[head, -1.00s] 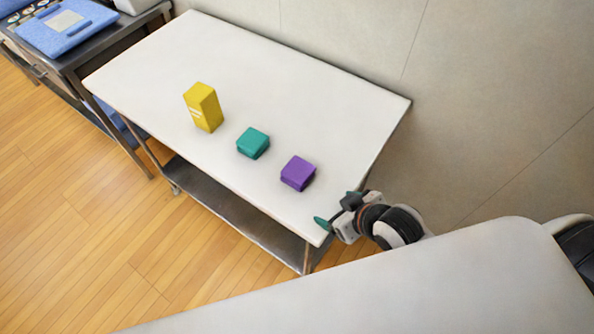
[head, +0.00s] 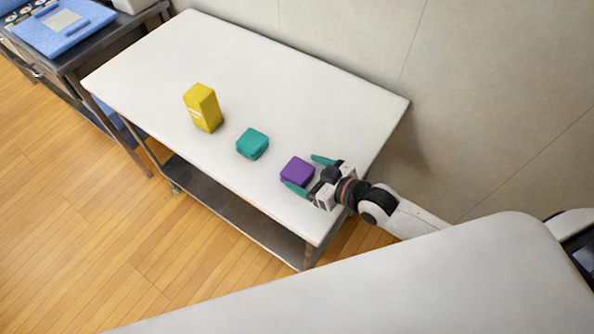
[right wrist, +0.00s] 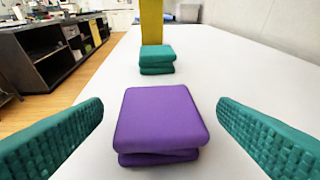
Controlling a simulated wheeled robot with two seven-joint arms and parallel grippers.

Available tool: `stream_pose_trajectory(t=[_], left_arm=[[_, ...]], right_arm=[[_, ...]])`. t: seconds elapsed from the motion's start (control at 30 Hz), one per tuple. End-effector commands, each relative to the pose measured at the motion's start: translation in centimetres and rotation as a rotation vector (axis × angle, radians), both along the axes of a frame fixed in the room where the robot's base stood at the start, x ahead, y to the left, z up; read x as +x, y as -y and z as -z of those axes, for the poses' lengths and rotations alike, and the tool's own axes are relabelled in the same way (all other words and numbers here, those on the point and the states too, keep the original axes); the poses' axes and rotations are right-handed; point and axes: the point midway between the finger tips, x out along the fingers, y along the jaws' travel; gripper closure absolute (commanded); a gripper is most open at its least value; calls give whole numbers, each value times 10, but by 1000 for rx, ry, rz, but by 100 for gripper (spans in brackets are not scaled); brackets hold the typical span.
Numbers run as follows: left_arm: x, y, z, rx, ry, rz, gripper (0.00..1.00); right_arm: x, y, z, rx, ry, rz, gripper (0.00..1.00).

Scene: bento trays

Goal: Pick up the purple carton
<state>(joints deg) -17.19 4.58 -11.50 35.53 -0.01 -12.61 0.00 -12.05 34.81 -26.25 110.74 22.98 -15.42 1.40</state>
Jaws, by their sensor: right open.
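The purple carton (head: 297,170) is a low, box-like block on the white table, near its right end in the head view. In the right wrist view the purple carton (right wrist: 160,124) is centred ahead, between the two fingers. My right gripper (head: 309,174) has come in from the right with its green fingers spread apart, beside the carton. The right wrist view shows its textured fingers (right wrist: 160,138) wide open, one on each side, with a gap to the carton on both sides. My left gripper is not in view.
A teal carton (head: 252,143) and a tall yellow carton (head: 203,107) stand in line beyond the purple one. The white table (head: 330,105) is otherwise clear. A dark metal cart with a blue tray (head: 65,32) stands at the upper left.

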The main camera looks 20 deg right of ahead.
Motion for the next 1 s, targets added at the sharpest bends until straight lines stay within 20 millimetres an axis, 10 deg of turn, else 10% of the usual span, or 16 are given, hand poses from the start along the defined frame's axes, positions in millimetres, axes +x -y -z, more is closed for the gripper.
stream_pose_trajectory(t=[0.7,1.0], left_arm=[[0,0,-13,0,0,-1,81],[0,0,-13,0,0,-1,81]], right_arm=[[39,-29,24,-1,-2,0,18],[39,-28,24,-1,-2,0,66]])
